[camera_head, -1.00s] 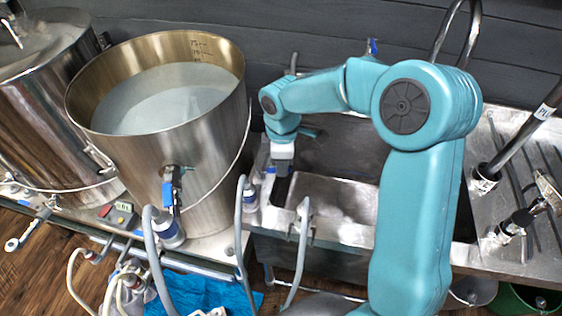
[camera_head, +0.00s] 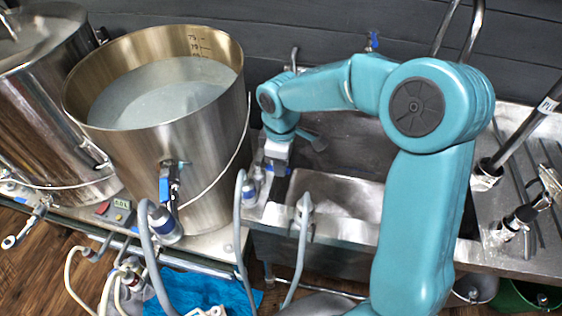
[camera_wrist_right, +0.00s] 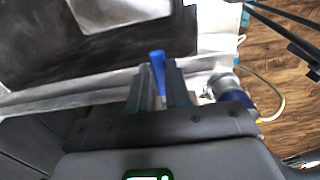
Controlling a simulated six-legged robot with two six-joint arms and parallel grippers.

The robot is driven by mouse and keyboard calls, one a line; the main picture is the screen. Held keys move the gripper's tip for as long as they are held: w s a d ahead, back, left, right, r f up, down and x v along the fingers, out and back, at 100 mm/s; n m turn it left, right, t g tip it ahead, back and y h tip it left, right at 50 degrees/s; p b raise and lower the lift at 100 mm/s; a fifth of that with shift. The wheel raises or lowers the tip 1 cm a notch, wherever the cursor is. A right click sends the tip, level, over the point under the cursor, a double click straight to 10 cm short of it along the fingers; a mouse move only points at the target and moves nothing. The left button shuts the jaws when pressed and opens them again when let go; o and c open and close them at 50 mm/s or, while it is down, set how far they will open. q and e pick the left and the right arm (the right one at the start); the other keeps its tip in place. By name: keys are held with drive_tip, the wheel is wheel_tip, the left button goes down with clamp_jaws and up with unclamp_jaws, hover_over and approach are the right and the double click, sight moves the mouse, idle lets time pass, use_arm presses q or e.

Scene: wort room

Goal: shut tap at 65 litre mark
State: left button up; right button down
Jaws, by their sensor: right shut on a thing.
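The large steel pot (camera_head: 150,165) holds cloudy pale liquid (camera_head: 160,92). Small dark level marks (camera_head: 199,47) run down its inner wall at the back right; the liquid surface lies near the lowest one I can see, but the figures are too small to read surely. My right gripper (camera_head: 277,168) reaches down at the sink's left edge. In the right wrist view its fingers (camera_wrist_right: 158,92) are shut on a blue tap handle (camera_wrist_right: 158,68). The tap's body is mostly hidden by the gripper. My left gripper is not in view.
Another blue-handled tap (camera_head: 168,185) is on the pot's front, with a grey hose below it. A second steel vessel (camera_head: 45,110) stands at the left. The sink (camera_head: 335,195) lies right of the gripper. Grey hoses (camera_head: 240,225) rise close to the gripper.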

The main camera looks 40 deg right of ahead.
drive_tip(key=c, duration=1.1)
unclamp_jaws()
drive_tip(key=shift+w+r, duration=0.1)
drive_tip(key=shift+r, duration=0.05)
drive_tip(key=shift+o, duration=0.2)
wheel_tip(320, 180, up, 16)
drive_tip(key=p, duration=0.1)
drive_tip(key=shift+r, duration=0.15)
drive_tip(key=shift+s+a, duration=0.1)
drive_tip(key=shift+s, duration=0.1)
